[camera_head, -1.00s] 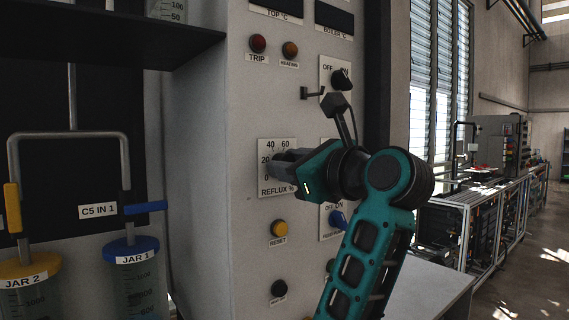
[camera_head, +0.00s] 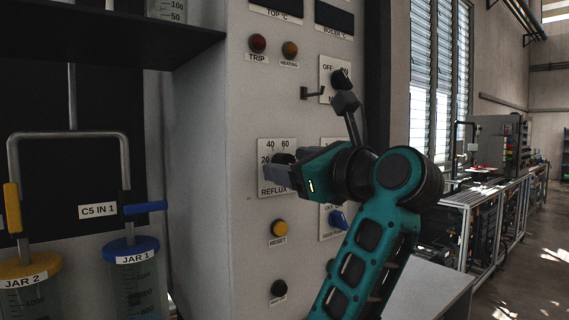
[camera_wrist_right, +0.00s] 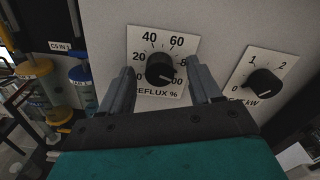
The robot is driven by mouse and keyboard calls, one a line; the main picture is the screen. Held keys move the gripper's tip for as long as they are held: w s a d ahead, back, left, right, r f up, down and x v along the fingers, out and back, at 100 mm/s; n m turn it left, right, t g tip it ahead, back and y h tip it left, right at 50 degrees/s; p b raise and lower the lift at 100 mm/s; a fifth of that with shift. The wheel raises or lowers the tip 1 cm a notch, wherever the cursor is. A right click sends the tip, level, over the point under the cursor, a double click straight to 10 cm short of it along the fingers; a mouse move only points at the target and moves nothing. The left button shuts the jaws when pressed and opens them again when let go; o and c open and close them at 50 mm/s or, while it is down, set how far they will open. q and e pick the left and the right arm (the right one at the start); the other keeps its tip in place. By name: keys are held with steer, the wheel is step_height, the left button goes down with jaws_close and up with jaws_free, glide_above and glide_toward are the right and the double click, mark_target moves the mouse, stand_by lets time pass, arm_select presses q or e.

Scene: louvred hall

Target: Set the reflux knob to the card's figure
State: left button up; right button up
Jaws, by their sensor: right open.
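The black reflux knob (camera_wrist_right: 160,68) sits on a white scale plate (camera_wrist_right: 146,90) marked REFLUX %, on the grey panel. In the head view the knob (camera_head: 283,158) shows just above my right gripper's fingers. My right gripper (camera_wrist_right: 162,84) is open, its two fingers apart to the left and right of the knob in the wrist view, with nothing held. I cannot tell how far the fingertips stand from the panel. The knob's mark seems to point to the lower right, toward the scale's high end. I see no card with a figure. My left gripper is out of view.
A kW knob (camera_wrist_right: 264,80) is right of the reflux plate. A yellow RESET button (camera_head: 279,228) and a blue switch (camera_head: 338,219) are below; a black ON/OFF switch (camera_head: 341,79) and a small hook (camera_head: 312,93) are above. Jars (camera_head: 134,275) stand at left.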

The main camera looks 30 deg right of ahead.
steer(key=s, duration=0.6)
steer(key=shift+d, duration=0.25)
